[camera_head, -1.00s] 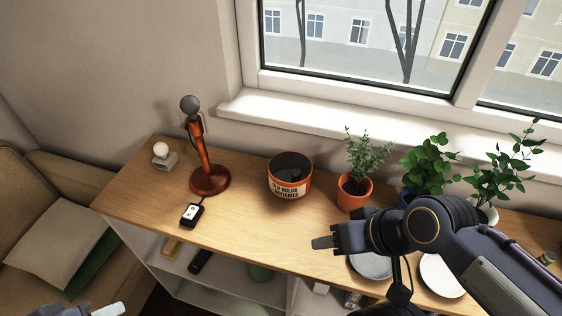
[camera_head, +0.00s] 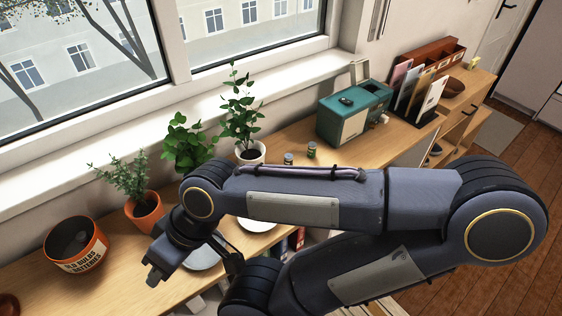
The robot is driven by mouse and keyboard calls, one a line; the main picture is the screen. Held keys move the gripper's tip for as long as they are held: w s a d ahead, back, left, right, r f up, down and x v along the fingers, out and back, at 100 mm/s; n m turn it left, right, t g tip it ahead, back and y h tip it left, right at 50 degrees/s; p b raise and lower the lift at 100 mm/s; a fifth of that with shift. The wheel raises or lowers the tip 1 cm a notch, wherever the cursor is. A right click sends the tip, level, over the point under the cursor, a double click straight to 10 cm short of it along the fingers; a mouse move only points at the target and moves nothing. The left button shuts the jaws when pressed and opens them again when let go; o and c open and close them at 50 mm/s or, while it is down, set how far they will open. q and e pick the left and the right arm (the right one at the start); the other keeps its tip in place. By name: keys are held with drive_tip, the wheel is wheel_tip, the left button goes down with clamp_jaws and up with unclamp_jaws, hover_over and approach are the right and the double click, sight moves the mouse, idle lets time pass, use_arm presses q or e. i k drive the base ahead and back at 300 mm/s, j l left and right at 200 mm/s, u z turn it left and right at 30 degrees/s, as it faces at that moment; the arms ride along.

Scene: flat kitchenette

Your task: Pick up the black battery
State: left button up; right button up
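Two small upright cylinders stand on the wooden counter right of the potted plants, a left one (camera_head: 288,158) and a right one (camera_head: 311,150). They look like batteries, dark with some green, but are too small to tell which is black. My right gripper (camera_head: 154,274) is at lower left, over the counter's front part and well left of the cylinders. It points down-left and looks empty; its finger gap cannot be made out. My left gripper is out of view.
An orange pot labelled for old bulbs and batteries (camera_head: 77,246) stands at left. Potted plants, one in a terracotta pot (camera_head: 144,211), line the window side. A teal box (camera_head: 355,113) stands behind the cylinders. Plates (camera_head: 205,254) lie partly behind my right arm.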

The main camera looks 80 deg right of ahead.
sight(289, 157)
drive_tip(key=k+l+z, duration=0.1)
drive_tip(key=z, duration=0.25)
drive_tip(key=k+l+z, duration=0.1)
drive_tip(key=z, duration=0.25)
drive_tip(key=k+l+z, duration=0.15)
drive_tip(key=z, duration=1.4)
drive_tip(key=i+l, duration=0.1)
drive_tip(key=l, duration=0.15)
drive_tip(key=i+l, duration=0.1)
drive_tip(key=i+l+u, duration=0.1)
drive_tip(key=l+u, duration=1.1)
drive_tip(key=i+j, duration=0.05)
drive_tip(key=j, duration=0.05)
